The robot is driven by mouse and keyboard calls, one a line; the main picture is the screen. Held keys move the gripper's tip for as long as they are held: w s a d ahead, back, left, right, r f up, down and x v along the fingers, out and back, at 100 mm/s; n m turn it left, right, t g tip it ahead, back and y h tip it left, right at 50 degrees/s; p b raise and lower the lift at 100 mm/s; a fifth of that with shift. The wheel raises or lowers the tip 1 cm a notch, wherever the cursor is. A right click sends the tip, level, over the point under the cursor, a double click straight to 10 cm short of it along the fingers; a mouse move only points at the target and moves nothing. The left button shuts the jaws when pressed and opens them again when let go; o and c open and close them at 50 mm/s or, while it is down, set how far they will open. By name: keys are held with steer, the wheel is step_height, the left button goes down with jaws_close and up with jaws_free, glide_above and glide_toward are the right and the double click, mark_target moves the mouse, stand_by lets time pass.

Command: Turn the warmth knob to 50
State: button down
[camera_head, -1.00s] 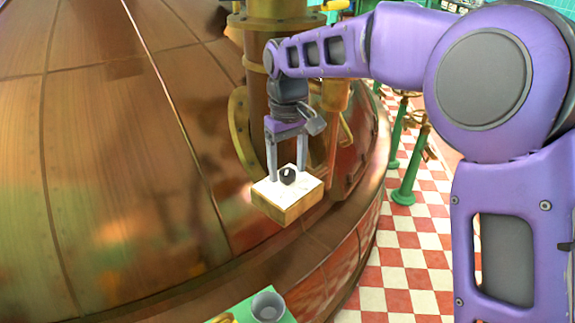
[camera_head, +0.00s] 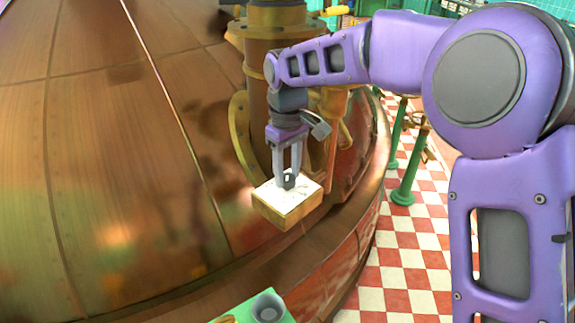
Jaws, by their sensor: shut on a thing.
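The warmth knob (camera_head: 289,181) is small and black and sits on the white top face of a wooden box (camera_head: 287,213). My gripper (camera_head: 288,183) points down over the box, and its two grey fingers are closed around the knob. The fingers hide most of the knob. Markings on the white face are too small to read, so I cannot tell the knob's setting.
A large copper kettle (camera_head: 110,130) fills the left and middle, with a brass pipe (camera_head: 258,100) behind my gripper. A green tray (camera_head: 240,309) with a grey cup (camera_head: 268,307) is at the bottom. Green posts (camera_head: 407,180) stand on the checkered floor (camera_head: 410,235).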

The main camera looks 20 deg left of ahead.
mark_target(287, 177)
steer(key=n+p, duration=0.3)
steer(key=n, duration=0.2)
steer(key=shift+r+p, duration=0.1)
steer(key=shift+p, duration=0.3)
steer(key=shift+n, duration=0.4)
steer(key=shift+c, duration=1.9)
jaws_free()
step_height(287, 177, up, 17)
steer(key=p, duration=0.2)
steer(key=shift+r, duration=0.15)
